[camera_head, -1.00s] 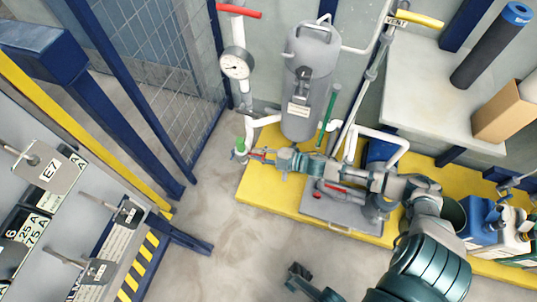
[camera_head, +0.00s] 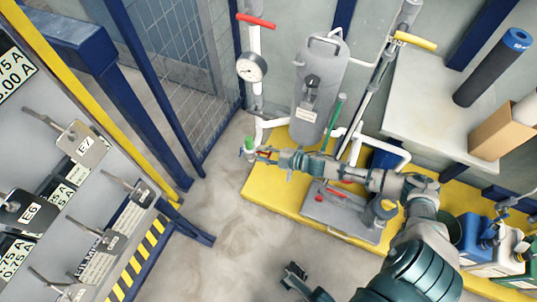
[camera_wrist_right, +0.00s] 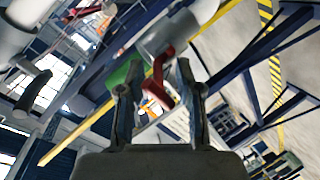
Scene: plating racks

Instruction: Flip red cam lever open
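The red cam lever (camera_wrist_right: 161,82) hangs from a grey metal fitting (camera_wrist_right: 168,35) in the right wrist view. A green part (camera_wrist_right: 124,74) sits beside it on the left. In the head view the green part (camera_head: 249,142) is at the end of the pipe, and the lever is small and partly hidden by my right gripper (camera_head: 252,156). In the wrist view my right gripper (camera_wrist_right: 160,85) is open, its two fingers apart on either side of the lever; contact cannot be told. My left gripper (camera_head: 293,272) is low in the head view, away from the fitting, its opening unclear.
A yellow platform (camera_head: 262,200) carries a grey tank (camera_head: 319,85) and a grey box with a red handle (camera_head: 340,216). A pressure gauge (camera_head: 251,67) stands behind. A blue mesh fence (camera_head: 190,70) and a panel with tags are at left. Floor between is clear.

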